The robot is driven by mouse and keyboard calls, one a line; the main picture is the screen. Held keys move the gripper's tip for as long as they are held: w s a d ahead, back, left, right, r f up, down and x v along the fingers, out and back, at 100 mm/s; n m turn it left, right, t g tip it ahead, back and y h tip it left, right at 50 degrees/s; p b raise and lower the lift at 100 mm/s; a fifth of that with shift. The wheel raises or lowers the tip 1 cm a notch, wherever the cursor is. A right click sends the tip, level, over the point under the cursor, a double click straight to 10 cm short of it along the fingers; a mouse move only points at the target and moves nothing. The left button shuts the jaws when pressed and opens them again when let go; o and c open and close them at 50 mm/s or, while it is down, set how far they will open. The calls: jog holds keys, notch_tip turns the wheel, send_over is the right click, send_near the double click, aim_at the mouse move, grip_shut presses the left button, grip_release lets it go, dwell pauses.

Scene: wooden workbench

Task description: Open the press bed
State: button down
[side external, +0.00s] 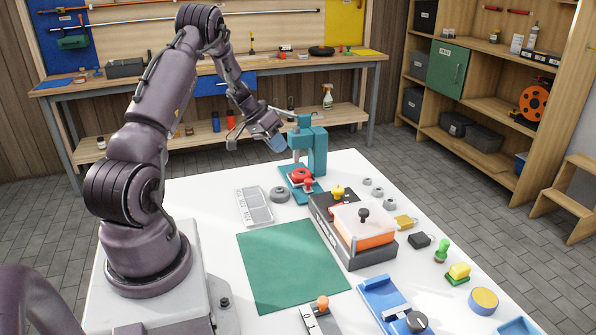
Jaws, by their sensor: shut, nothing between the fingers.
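A teal press (318,152) stands upright at the far end of the white table. Its low bed (297,192) spreads out at the foot of the column, with a red round part (300,175) on it. I cannot tell at this size whether the bed is open or closed. My gripper (279,146) is shut and empty, in the air just left of the press head and above the bed. In this view it overlaps the press's left edge, and I cannot tell whether it touches. The fingertips are small and partly unclear.
A white tray (243,207) and a grey disc (280,195) lie left of the press. A dark box with an orange-sided block (364,234) is in front. A green mat (262,285) is clear. Blue fixtures (380,291) and several small parts fill the right side.

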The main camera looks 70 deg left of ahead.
aim_at(299, 184)
jog(key=shift+m, duration=0.3)
jog(key=x, duration=1)
jog(key=shift+d, duration=2.15)
